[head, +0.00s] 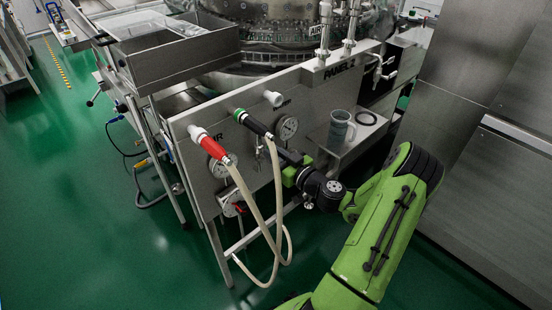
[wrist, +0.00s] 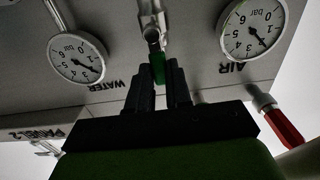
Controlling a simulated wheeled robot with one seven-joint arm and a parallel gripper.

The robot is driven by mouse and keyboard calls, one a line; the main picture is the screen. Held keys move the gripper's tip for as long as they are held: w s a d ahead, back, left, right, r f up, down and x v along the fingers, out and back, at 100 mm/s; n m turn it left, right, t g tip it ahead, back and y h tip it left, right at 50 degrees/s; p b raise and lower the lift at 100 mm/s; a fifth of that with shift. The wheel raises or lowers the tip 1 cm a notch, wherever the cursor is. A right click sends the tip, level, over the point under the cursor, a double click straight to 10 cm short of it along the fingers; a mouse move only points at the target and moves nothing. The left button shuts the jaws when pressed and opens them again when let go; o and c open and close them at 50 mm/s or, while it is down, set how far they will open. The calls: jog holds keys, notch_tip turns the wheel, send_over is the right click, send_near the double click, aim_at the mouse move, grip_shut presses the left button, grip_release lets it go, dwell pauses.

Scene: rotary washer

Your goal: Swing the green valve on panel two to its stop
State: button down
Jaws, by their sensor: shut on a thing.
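The green valve's handle (wrist: 157,68) shows in the wrist view below a metal valve body (wrist: 152,20) on the panel. My gripper (wrist: 157,86) is shut on this handle, with a black finger on each side of it. In the head view my gripper (head: 279,154) reaches the front of panel two (head: 248,173) from the right, near the black hose connector. The green handle cannot be made out there. The panel's "PANEL 2" label (head: 340,66) shows at its top right. The wrist view shows the panel upside down.
Round gauges flank the valve, one by WATER (wrist: 77,58) and one by AIR (wrist: 252,28). A red-handled hose (head: 212,147) and a black connector (head: 252,122) with pale hoses hang close by. A mug (head: 341,127) stands on a side shelf. Green floor lies open at left.

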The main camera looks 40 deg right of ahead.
dwell(0.4)
jog(key=c, duration=1)
grip_release()
jog(key=shift+c, duration=0.2)
jog(key=s, duration=1.5)
jog(key=shift+s+d+p, duration=0.2)
jog(key=shift+s+p, duration=0.1)
jog(key=shift+s, duration=0.1)
